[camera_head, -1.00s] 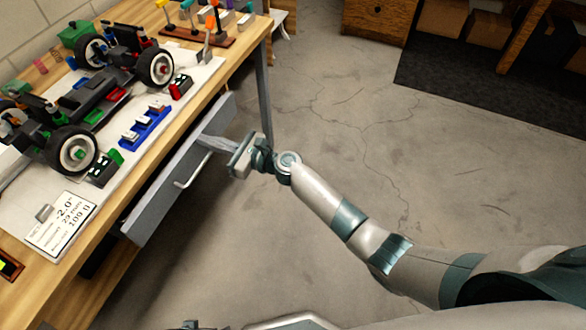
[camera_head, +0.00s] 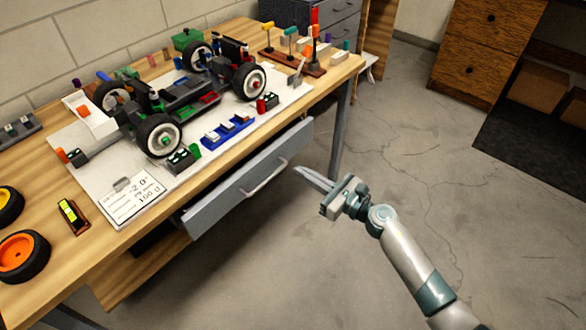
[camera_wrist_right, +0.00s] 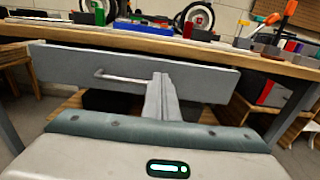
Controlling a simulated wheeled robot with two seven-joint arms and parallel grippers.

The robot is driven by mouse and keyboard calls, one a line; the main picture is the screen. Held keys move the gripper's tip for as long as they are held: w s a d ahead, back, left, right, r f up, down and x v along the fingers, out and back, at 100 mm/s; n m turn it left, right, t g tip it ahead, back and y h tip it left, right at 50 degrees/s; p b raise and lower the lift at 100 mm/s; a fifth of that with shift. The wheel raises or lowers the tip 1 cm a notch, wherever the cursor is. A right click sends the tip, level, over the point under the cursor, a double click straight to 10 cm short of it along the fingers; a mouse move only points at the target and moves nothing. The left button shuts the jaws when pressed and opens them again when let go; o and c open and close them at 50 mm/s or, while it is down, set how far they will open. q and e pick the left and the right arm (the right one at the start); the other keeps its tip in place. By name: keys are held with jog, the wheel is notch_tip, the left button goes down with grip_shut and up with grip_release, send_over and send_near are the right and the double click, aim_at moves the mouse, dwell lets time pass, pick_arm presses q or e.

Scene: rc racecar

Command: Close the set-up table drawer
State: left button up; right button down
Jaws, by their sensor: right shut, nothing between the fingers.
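The grey set-up table drawer (camera_head: 250,182) hangs under the front edge of the wooden table (camera_head: 108,242) and stands partly out. Its pale bar handle (camera_head: 265,180) is on the front panel. My right gripper (camera_head: 302,173) is shut and empty, just right of the drawer front in the head view. In the right wrist view my right gripper's fingers (camera_wrist_right: 161,80) point at the drawer front (camera_wrist_right: 205,80), right of the handle (camera_wrist_right: 122,78). Whether the fingertips touch the panel I cannot tell. My left gripper is not in view.
An RC car chassis (camera_head: 180,98) sits on a white board on the table. A grey table leg (camera_head: 341,125) stands beyond the drawer. The concrete floor at right is clear.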

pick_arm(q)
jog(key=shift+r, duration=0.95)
pick_arm(e)
jog(key=v, duration=0.5)
jog(key=shift+s+d+r, duration=0.1)
jog(key=shift+s+d, duration=0.1)
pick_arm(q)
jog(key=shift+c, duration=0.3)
